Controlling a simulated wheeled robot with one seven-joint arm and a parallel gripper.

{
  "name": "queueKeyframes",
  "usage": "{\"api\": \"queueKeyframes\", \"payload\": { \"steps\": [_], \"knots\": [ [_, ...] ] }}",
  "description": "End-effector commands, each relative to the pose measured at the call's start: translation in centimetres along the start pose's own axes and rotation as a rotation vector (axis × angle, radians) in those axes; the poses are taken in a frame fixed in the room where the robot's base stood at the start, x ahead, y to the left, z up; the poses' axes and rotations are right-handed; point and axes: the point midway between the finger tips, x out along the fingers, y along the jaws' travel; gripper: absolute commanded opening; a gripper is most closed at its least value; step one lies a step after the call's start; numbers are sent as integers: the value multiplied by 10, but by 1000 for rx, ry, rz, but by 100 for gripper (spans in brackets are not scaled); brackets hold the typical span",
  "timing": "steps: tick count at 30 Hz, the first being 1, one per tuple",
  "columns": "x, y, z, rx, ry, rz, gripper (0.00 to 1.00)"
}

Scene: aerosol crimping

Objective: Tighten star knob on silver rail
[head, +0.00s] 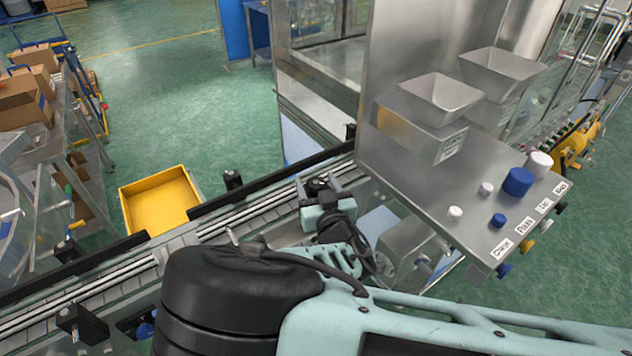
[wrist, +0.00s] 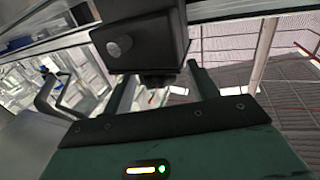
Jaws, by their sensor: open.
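The silver rail (head: 225,222) runs diagonally along the conveyor in the head view. A black knob or clamp (head: 317,185) stands at the rail beside the end of my arm. My gripper (head: 328,190) is there, partly hidden by my own wrist. In the wrist view a black block with a round silver bolt (wrist: 119,47) fills the upper middle. A smaller dark part (wrist: 158,79) sticks out of it toward my gripper (wrist: 163,80). My two fingers are apart, one on each side of that part. I cannot make out a star shape or whether the fingers touch it.
Other black clamps (head: 233,180) stand along the rail. A steel control panel with labelled knobs and hoppers (head: 440,95) stands close right of my gripper. A yellow bin (head: 160,204) is behind the conveyor. Open green floor (head: 165,100) lies beyond.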

Motion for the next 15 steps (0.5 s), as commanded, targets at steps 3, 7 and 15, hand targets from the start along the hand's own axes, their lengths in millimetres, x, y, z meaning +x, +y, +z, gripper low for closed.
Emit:
{"api": "queueKeyframes", "payload": {
  "steps": [3,7,15],
  "knots": [
    [8,0,0,0,1,0,59],
    [10,0,0,0,0,0,59],
    [10,0,0,0,0,0,37]
  ]
}}
